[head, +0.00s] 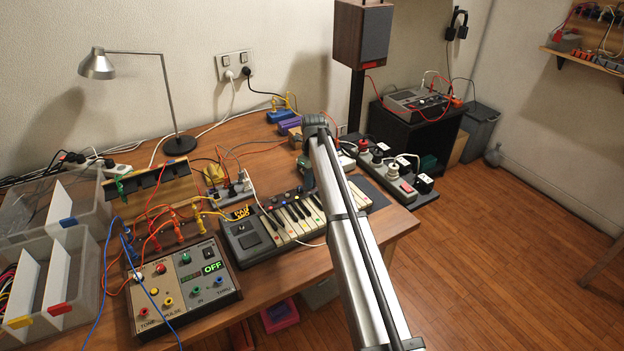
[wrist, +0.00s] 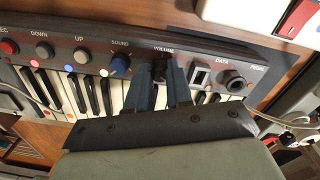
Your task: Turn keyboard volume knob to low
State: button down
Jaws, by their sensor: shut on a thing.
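The keyboard (head: 246,238) lies on the wooden table, left of and partly behind my arm in the head view. In the wrist view its control panel (wrist: 100,53) runs above the white and black keys. My gripper (wrist: 161,68) has its two blue-grey fingers on either side of the dark volume knob, directly below the VOLUME label. It is shut on the knob, which is mostly hidden between the fingers, so its pointer setting cannot be read. In the head view my arm hides the fingertips and the knob.
A blue SOUND knob (wrist: 120,65) sits just left of the fingers. A DATA control (wrist: 199,76) and a round black socket (wrist: 235,82) are to their right. A control box with an OFF display (head: 184,286) and a power strip (head: 404,190) flank the keyboard.

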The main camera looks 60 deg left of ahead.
jog(key=n, duration=1.2)
jog(key=shift+s+n, duration=0.1)
jog(key=shift+n, duration=0.3)
jog(key=n, duration=0.6)
jog(key=shift+d+t, duration=0.1)
jog(key=shift+t, duration=0.2)
jog(key=n, duration=0.6)
jog(key=shift+n, duration=0.4)
jog(key=n, duration=1.2)
jog(key=shift+d+n, duration=0.1)
jog(key=shift+n, duration=0.2)
jog(key=n, duration=0.6)
jog(key=shift+y, duration=0.3)
jog(key=n, duration=0.7)
